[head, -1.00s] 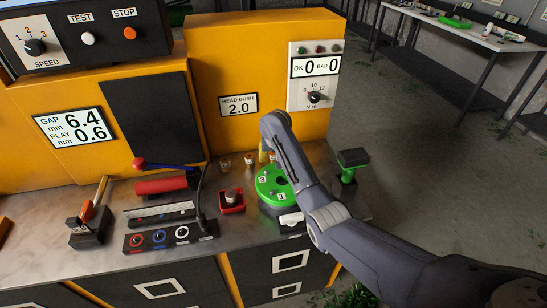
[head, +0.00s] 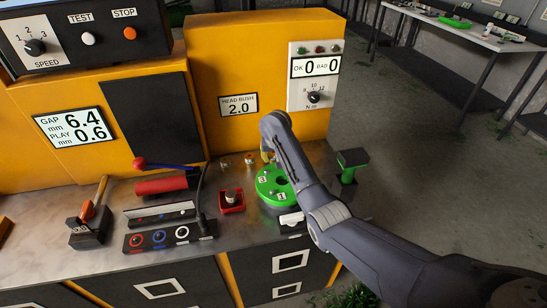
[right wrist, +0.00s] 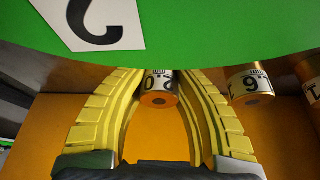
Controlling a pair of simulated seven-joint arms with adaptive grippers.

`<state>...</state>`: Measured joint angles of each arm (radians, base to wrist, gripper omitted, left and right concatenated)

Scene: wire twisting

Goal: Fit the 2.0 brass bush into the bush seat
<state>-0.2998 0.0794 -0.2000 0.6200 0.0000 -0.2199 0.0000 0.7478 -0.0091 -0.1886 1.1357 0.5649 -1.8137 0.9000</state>
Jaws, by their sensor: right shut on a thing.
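The 2.0 brass bush (right wrist: 158,88) sits between the yellow fingertips of my right gripper (right wrist: 161,76) in the right wrist view. Its label is upside down there, and the gripper is shut on it. In the head view my right gripper (head: 266,153) is at the back of the bench, behind the green disc, mostly hidden by my arm. The green disc (head: 267,196) carries number plates 1 and 3, with a dark hole near its middle. I cannot tell for certain which part is the bush seat. My left gripper is not in view.
Two other small bushes (head: 249,160) (head: 224,163) stand left of the gripper. A red holder (head: 232,208) with a metal part is left of the disc. The yellow machine housing (head: 230,70) rises behind.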

